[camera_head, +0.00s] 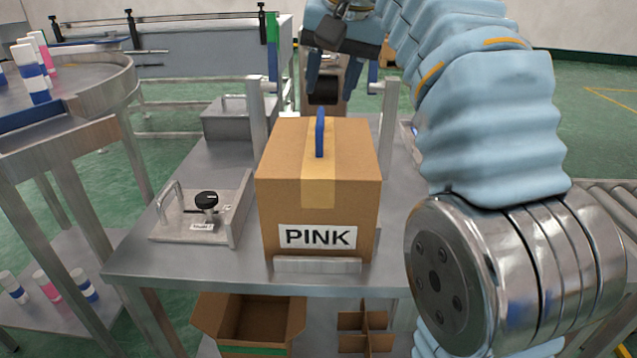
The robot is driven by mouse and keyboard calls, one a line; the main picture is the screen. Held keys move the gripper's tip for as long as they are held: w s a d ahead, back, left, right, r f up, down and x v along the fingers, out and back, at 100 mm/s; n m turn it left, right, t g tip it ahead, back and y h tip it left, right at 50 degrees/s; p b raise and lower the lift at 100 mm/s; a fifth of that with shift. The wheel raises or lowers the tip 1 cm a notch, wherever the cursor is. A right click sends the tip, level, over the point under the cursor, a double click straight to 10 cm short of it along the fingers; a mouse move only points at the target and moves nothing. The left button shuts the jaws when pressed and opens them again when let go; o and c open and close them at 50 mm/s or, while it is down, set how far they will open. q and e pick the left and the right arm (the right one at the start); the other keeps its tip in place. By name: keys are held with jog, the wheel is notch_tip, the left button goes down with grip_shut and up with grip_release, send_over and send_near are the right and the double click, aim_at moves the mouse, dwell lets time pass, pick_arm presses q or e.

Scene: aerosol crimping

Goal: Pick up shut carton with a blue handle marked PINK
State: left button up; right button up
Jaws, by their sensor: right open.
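The shut cardboard carton (283,200) stands upright on the steel table (150,262). It has a white PINK label on its front and tan tape over the top. Its blue handle (320,134) stands up from the middle of the top. My right gripper (330,85) is open, with its two fingers pointing down. It is above and behind the handle in the picture, apart from it, with nothing visible between the fingers. My left gripper is not in view.
Upright metal posts (257,115) flank the carton, and a low metal lip (318,266) sits at its front. A fixture with a black knob (206,199) is to its left. An open carton (250,322) lies below. A round table (100,85) holds cans at left.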

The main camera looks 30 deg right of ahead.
aim_at(320, 115)
jog(key=x, duration=0.4)
jog(key=shift+f, duration=0.1)
jog(key=x, duration=0.4)
jog(key=shift+w+d+f, duration=0.15)
jog(key=shift+w+f, duration=0.05)
jog(key=shift+w, duration=0.3)
grip_shut()
jog(key=shift+r, duration=0.1)
dwell(0.7)
